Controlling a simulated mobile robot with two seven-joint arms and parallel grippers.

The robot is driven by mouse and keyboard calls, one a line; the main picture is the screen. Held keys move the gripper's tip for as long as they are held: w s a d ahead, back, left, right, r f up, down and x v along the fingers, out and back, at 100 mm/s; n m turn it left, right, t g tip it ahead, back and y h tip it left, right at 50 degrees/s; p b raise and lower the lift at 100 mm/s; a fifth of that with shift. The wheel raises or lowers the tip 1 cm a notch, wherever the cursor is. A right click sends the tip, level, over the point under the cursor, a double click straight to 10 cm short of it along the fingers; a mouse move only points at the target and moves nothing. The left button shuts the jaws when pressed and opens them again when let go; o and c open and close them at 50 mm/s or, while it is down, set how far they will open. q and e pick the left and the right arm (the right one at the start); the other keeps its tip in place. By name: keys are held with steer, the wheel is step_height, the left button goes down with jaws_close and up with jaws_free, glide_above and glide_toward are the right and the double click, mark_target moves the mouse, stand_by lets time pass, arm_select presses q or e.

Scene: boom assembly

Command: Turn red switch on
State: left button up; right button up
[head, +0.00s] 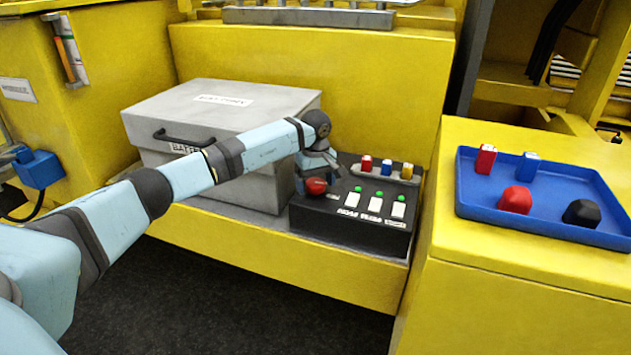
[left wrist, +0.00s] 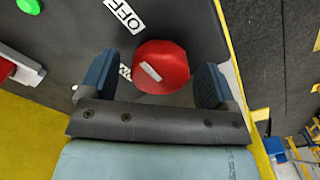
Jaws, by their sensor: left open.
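The red switch (head: 316,186) is a round red knob at the left front of the black control box (head: 370,239). In the left wrist view the red switch (left wrist: 172,54) carries a short slanted white mark, with a white "OFF" label (left wrist: 124,15) nearby. A second label beside it is partly hidden by a finger. My left gripper (head: 314,176) is at the knob, pointing down at the box. In the left wrist view my left gripper (left wrist: 155,78) is open, its two blue fingers on either side of the knob, with gaps visible. My right gripper is out of view.
A grey battery box (head: 245,165) stands left of the control box, under my left arm. Green lights, white switches (head: 375,204) and red, blue and yellow blocks (head: 386,167) sit on the control box. A blue tray (head: 467,205) with several parts lies at right.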

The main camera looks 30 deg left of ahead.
arm_select(q)
steer(key=shift+c, duration=0.2)
steer(key=c, duration=0.9)
